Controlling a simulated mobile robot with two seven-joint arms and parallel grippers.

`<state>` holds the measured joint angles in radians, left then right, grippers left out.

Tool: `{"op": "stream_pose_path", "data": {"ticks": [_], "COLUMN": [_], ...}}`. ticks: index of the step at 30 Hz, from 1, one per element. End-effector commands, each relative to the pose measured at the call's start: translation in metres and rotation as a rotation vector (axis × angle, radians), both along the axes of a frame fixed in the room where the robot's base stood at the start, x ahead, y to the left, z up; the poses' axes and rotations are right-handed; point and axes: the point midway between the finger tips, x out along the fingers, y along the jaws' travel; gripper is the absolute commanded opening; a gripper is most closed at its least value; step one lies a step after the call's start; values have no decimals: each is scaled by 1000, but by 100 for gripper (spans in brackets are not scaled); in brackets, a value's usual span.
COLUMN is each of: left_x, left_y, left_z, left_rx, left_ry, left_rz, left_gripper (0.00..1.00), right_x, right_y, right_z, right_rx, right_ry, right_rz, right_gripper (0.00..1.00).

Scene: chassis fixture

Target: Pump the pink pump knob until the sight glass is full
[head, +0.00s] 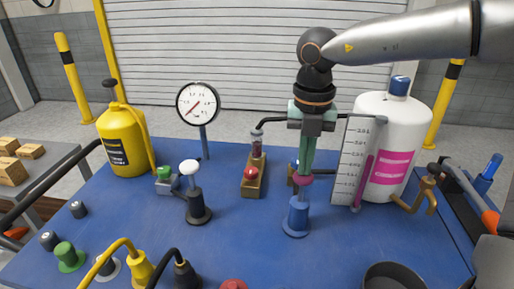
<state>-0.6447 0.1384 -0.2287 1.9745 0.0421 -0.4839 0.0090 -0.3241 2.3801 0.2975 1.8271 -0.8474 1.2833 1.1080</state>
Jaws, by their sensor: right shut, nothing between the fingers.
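The pink pump knob (305,181) sits on top of a blue pump body (298,214) on the blue bench. My right gripper (304,172) points straight down over the knob, fingers shut and empty. Its tips are at or just above the knob top; I cannot tell whether they touch. I cannot tell which is the sight glass. My left gripper is out of view.
A white tank with a pink label (392,165) stands close right of the scale; a dark pipe runs behind my gripper. Left are a white-knobbed pump (192,168), a gauge (198,104) and a yellow canister (124,142). A dark round container (392,277) is at the front.

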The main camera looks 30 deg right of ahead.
Motion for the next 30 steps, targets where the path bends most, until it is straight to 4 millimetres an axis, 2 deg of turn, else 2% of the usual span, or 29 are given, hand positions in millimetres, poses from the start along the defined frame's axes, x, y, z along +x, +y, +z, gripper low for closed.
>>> {"op": "stream_pose_path", "data": {"ticks": [1,12,19,30], "left_x": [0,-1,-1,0], "left_y": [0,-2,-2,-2], "left_z": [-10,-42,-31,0], "left_rx": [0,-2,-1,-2], "left_ry": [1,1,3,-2], "left_rz": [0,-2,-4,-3], "left_gripper": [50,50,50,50], "right_x": [0,-1,-1,-1], "right_y": [0,0,0,0], "right_z": [-10,-45,-31,11], "right_rx": [-1,1,2,1], "right_ry": [1,3,4,4], "right_rz": [0,1,1,0], "right_gripper": [0,0,0,0]}}
